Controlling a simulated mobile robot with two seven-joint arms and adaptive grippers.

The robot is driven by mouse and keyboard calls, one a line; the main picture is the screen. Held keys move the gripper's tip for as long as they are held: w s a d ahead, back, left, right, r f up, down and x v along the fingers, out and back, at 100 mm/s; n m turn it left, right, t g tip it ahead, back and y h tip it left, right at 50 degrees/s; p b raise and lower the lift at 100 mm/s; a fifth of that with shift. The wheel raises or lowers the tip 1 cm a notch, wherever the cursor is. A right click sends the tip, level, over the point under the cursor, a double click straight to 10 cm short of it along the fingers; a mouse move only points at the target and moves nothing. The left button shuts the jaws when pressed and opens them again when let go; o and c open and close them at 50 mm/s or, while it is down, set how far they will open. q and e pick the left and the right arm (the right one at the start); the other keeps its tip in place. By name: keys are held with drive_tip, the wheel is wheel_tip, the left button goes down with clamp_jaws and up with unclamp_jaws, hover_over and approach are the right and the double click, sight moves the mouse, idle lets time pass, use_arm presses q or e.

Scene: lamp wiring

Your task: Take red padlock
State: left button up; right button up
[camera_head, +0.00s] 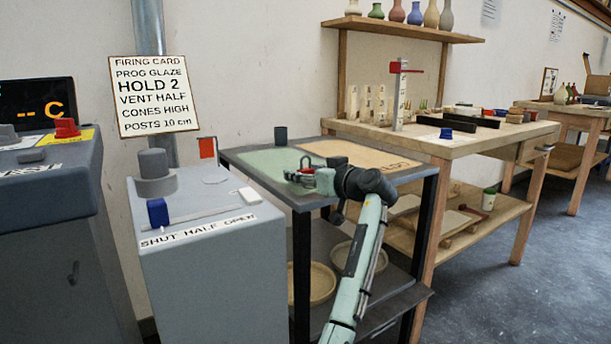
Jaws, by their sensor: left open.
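A small red object (308,170), which looks like the red padlock, is at the fingers of my left gripper (301,173), over the green area of the two-coloured table top. It is small and partly hidden by the fingers, so its shape is unclear. My left gripper is open, with its fingers pointing left, low over the table top. I cannot tell whether the red object lies between the fingers or just behind them. My left arm reaches up from the bottom of the view. My right gripper is not in view.
A grey vent box (205,262) with a blue slider knob (157,212) stands left of the table (345,151). A wooden workbench (450,147) is at the right. A red knob (66,128) sits on the left cabinet.

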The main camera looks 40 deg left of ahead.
use_arm(q)
drive_tip(key=c, duration=1.3)
drive_tip(key=shift+r, duration=0.1)
